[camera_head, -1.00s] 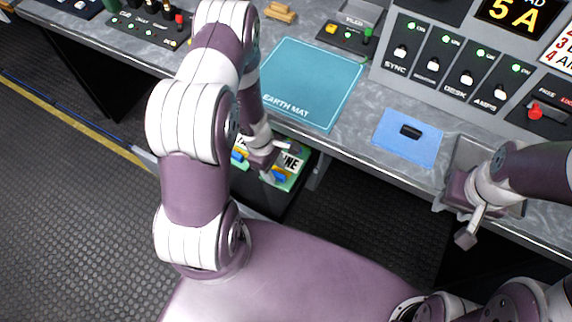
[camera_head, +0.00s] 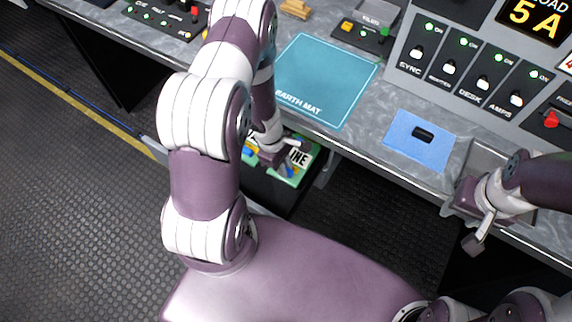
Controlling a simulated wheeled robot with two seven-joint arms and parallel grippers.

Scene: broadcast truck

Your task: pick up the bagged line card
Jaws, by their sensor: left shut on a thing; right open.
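The bagged line card (camera_head: 302,160), green with a white label reading "INE" in the visible part, shows below the front edge of the desk, over a dark open drawer or bin (camera_head: 272,191). My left gripper (camera_head: 284,156) reaches down past the desk edge and is shut on the card. The gripper and wrist hide part of the card and its label. I cannot tell whether the card is clear of the surface beneath it. My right gripper (camera_head: 482,227) is open and empty at the desk's front edge, at the right.
The teal earth mat (camera_head: 325,80) lies bare on the grey desk (camera_head: 375,110). A blue pad (camera_head: 405,145) with a black object (camera_head: 423,133) lies to its right. A grey tray (camera_head: 477,157) is by my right wrist. Switch panels (camera_head: 465,70) stand behind.

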